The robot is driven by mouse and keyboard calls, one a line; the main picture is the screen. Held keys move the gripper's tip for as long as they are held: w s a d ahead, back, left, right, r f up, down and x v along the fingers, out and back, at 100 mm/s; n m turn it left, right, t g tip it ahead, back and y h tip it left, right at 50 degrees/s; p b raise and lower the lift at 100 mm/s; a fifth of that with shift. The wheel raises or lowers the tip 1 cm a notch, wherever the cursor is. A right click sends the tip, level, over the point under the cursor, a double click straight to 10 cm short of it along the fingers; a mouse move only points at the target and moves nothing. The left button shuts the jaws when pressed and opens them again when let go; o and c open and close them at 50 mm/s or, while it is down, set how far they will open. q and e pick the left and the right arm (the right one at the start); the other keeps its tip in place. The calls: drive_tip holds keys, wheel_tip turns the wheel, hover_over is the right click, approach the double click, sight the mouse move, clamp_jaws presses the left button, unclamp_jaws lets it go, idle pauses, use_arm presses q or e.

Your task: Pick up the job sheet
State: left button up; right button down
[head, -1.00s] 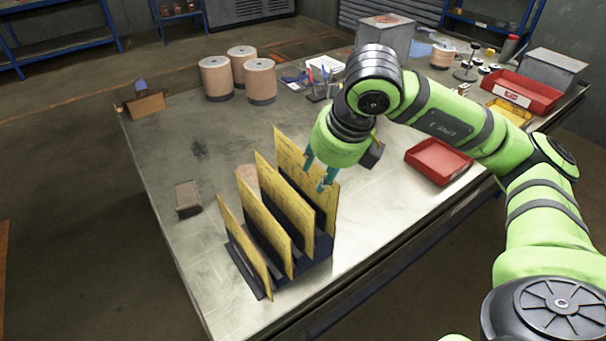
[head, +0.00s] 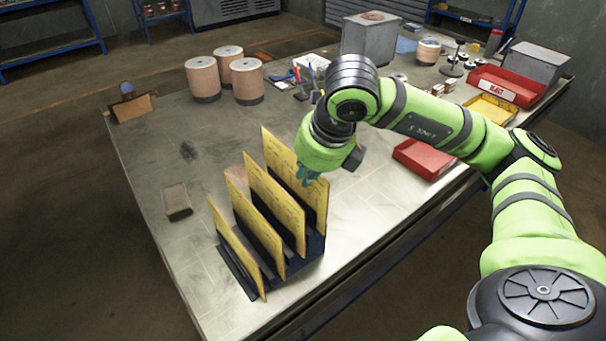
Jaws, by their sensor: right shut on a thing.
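Several yellow job sheets stand upright, slightly tilted, in a dark slotted rack (head: 238,272) near the table's front edge. My right gripper (head: 308,181) is at the top of the rearmost, rightmost job sheet (head: 318,207) and is shut on it. That sheet's lower part is still among the rack's dividers, and the sheet in front partly hides it. The other sheets, such as the front one (head: 235,247), stand in their slots apart from the gripper. My left gripper is not in view.
The grey table (head: 165,240) is bare around a small dark block (head: 177,202). Spools (head: 203,80) stand at the back. A red tray (head: 424,160) lies right of my gripper, with a reject bin (head: 500,90) farther back. A clipboard-like holder (head: 133,106) is at the far left.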

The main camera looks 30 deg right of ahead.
wheel_tip(320, 180, up, 18)
drive_tip(key=shift+f, duration=0.15)
idle(0.4)
idle(0.6)
